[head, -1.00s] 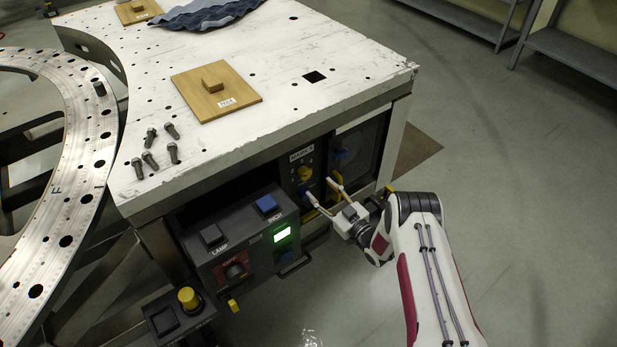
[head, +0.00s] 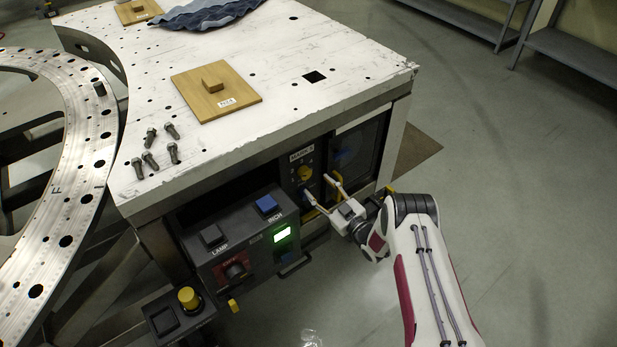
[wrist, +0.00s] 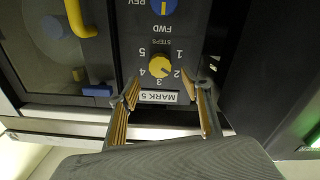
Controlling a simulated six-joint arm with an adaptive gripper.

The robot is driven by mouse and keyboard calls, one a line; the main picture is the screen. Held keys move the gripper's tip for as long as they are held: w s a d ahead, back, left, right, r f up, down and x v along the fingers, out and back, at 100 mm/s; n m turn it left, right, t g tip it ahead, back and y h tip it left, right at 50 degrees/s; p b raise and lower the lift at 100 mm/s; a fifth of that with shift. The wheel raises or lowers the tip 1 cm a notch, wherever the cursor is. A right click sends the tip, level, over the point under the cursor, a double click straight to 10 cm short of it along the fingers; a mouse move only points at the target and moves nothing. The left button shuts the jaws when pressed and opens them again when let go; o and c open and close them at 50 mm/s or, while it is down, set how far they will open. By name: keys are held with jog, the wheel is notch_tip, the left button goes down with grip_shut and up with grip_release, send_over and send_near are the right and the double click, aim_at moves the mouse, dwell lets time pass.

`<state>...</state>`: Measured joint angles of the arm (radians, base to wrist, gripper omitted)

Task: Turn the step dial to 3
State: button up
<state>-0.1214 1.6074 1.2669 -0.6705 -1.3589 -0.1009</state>
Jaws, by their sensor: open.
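In the head view the yellow dial (head: 304,174) is on the table's front face. My gripper (head: 319,186) is open in front of that panel. In the wrist view its two fingers (wrist: 168,92) are spread either side of the MARK 5 label (wrist: 158,96), with nothing between them and apart from the dial.
A blue FWD/REV knob (wrist: 164,5) is on the same panel. A yellow handle (wrist: 77,18) is on the door beside it. The control box (head: 235,245) with lamp and inch buttons juts out at the left. Open floor lies to the right.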

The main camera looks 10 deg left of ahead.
aim_at(307, 175)
jog(key=shift+x, duration=3.2)
jog(key=c, duration=1.1)
